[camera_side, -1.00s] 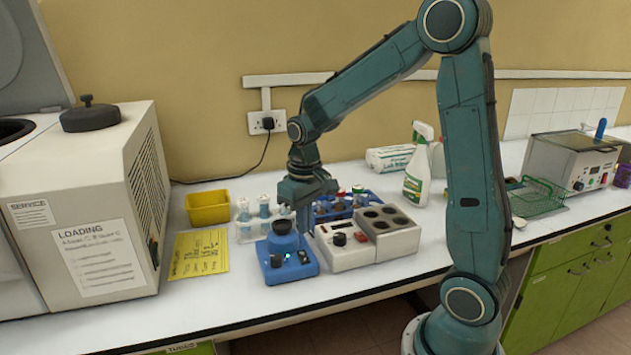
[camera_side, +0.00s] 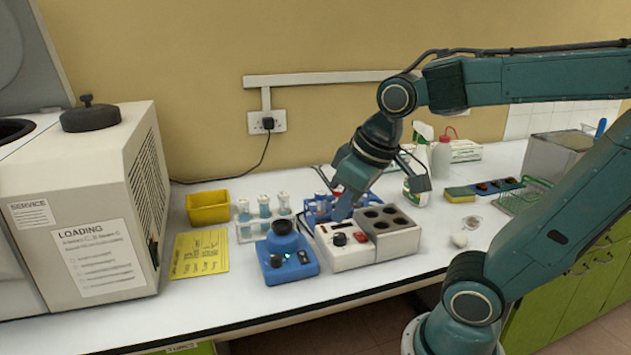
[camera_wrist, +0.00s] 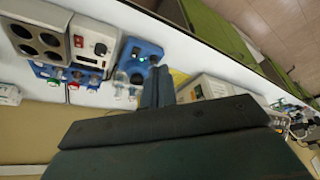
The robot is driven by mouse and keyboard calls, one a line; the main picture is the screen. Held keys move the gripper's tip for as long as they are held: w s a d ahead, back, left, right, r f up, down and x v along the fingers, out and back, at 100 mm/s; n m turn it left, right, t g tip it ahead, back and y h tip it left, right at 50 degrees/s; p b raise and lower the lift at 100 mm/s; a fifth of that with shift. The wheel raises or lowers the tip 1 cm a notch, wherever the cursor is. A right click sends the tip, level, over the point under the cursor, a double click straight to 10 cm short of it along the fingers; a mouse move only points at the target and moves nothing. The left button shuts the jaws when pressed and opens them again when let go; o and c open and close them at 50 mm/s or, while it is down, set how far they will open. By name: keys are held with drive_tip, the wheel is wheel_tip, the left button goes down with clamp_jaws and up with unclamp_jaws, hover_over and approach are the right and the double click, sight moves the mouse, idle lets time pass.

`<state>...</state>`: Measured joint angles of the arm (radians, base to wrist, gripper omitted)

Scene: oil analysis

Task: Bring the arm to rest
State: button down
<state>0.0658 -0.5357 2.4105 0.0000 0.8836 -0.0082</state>
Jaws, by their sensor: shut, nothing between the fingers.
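My gripper (camera_side: 341,212) is shut and empty. In the side view it hangs tilted, its fingertips pointing down and left, over or just behind the white control box of the block heater (camera_side: 345,244). I cannot tell how high it is above the box. In the wrist view the two fingers (camera_wrist: 158,86) lie side by side, with the blue vortex mixer (camera_wrist: 141,62) beyond their tips. My arm reaches in from the right, its elbow out past the right edge of the side view.
A blue rack (camera_side: 316,206) with tubes is partly hidden behind my gripper. A clear rack of vials (camera_side: 263,221), a yellow tray (camera_side: 208,208) and a yellow sheet (camera_side: 199,253) are left. A spray bottle (camera_side: 418,185) is behind my wrist.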

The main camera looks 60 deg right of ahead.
drive_tip(key=shift+n+t, duration=0.3)
drive_tip(key=shift+t, duration=0.3)
drive_tip(key=shift+s+a+r, duration=0.1)
drive_tip(key=shift+s+a, duration=0.15)
drive_tip(key=shift+s, duration=0.45)
drive_tip(key=shift+s+a+r, duration=0.1)
drive_tip(key=shift+s+a, duration=0.1)
drive_tip(key=shift+s, duration=0.45)
drive_tip(key=shift+s+a+r, duration=0.1)
drive_tip(key=shift+s+a, duration=0.15)
drive_tip(key=shift+s, duration=0.45)
drive_tip(key=c, duration=2.2)
unclamp_jaws()
